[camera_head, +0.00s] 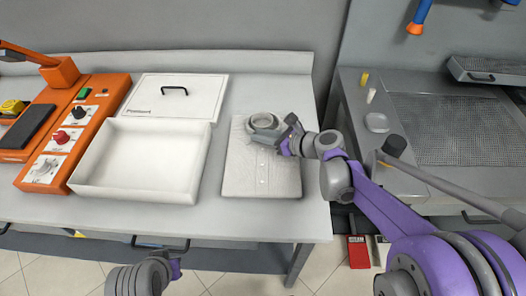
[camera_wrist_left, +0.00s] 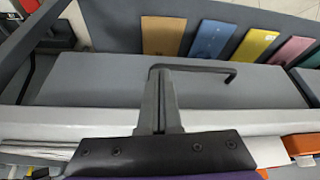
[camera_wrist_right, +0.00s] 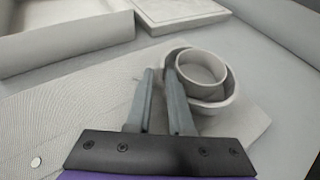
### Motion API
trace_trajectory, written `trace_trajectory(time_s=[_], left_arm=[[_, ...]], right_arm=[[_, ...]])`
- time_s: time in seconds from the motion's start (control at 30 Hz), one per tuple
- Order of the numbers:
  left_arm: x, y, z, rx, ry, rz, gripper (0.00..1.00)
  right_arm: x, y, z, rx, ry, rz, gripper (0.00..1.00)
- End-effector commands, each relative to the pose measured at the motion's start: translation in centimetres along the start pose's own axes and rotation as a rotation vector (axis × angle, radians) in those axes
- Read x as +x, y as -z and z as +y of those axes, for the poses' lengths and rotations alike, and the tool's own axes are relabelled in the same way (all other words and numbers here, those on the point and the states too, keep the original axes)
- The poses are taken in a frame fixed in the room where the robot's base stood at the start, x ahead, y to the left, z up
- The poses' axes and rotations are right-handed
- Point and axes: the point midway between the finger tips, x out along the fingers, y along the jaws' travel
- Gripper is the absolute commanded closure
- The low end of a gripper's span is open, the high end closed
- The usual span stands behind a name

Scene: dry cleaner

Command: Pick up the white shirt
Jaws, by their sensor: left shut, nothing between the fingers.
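The white shirt (camera_head: 262,180) lies folded and flat on the grey table, its standing round collar (camera_head: 264,119) at the far end. In the right wrist view the collar (camera_wrist_right: 205,72) stands just beyond and right of my right gripper (camera_wrist_right: 160,78). That gripper's fingers are apart over the shirt, with the right finger overlapping the collar's near left edge in the picture. I cannot tell whether it touches. My left gripper (camera_wrist_left: 161,75) is shut and empty, by the front of the table; the head view shows only part of that arm at the bottom edge.
A white open box (camera_head: 140,190) and its lid (camera_head: 176,98) with a black handle lie left of the shirt. An orange control panel (camera_head: 75,125) is at the far left. A grey worktop with a mesh tray (camera_head: 470,130) is at right. A black drawer handle (camera_wrist_left: 232,74) is near my left gripper.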

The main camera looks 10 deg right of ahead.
Motion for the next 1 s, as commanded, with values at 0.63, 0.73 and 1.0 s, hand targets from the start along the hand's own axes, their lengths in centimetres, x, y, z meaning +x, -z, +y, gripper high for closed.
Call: trace_trajectory(time_s=[0.63,0.73,1.0], left_arm=[[0.04,-0.02,0.0,0.0,0.0,0.0,1.0],[0.04,-0.02,0.0,0.0,0.0,0.0,1.0],[0.04,-0.02,0.0,0.0,0.0,0.0,1.0]], right_arm=[[0.74,0.03,-0.02,-0.001,0.001,0.001,1.0],[0.74,0.03,-0.02,-0.001,0.001,0.001,1.0],[0.73,0.03,-0.02,-0.001,0.001,0.001,1.0]])
